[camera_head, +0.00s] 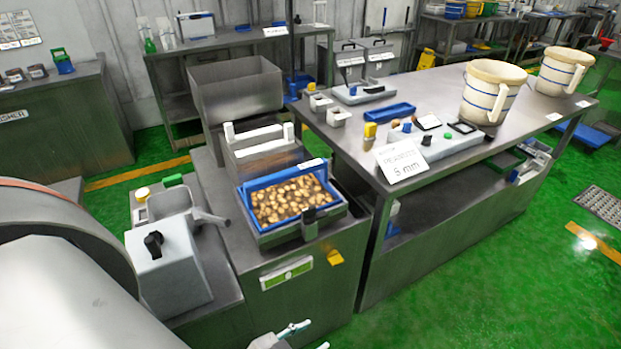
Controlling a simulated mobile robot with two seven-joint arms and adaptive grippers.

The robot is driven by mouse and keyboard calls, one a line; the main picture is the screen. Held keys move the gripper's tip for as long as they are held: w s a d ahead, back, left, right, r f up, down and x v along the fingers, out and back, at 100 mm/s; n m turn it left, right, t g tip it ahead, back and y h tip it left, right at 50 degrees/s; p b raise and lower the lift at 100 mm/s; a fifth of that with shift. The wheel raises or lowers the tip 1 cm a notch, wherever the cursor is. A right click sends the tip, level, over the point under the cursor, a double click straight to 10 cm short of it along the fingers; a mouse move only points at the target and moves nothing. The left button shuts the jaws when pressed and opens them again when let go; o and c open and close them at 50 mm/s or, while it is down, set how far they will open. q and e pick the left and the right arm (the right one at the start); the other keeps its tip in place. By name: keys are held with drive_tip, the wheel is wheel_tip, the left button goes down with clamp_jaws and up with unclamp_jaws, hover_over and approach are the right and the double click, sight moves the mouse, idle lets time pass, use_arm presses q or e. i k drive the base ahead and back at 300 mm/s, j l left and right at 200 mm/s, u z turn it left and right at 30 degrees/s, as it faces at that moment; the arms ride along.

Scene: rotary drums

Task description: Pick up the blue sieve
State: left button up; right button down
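The blue sieve appears to be the blue rectangular frame (265,183) on top of the grey metal machine (290,255) in the middle. Brown and tan lumps (290,200) fill the area inside it, and a grey tray edge runs around its near side. My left gripper (312,336) shows only partly at the bottom edge, below and nearer than the machine. Its two light fingertips are apart with nothing between them, and it is clear of the sieve. My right gripper is not in view.
A steel table (450,150) to the right holds a "5 mm" sign (402,160), a small blue tray (389,112) and two cream buckets (491,92). A grey box with a black knob (168,262) stands left of the sieve. A large drum (60,260) fills the lower left.

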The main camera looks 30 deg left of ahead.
sight(274, 201)
drive_tip(key=l+u, duration=0.1)
drive_tip(key=u, duration=0.25)
drive_tip(key=i+l+u, duration=0.1)
drive_tip(key=u, duration=0.2)
drive_tip(key=l+u, duration=0.15)
drive_tip(key=u, duration=0.2)
drive_tip(key=l+u, duration=0.5)
drive_tip(key=l, duration=0.45)
drive_tip(key=i, duration=0.05)
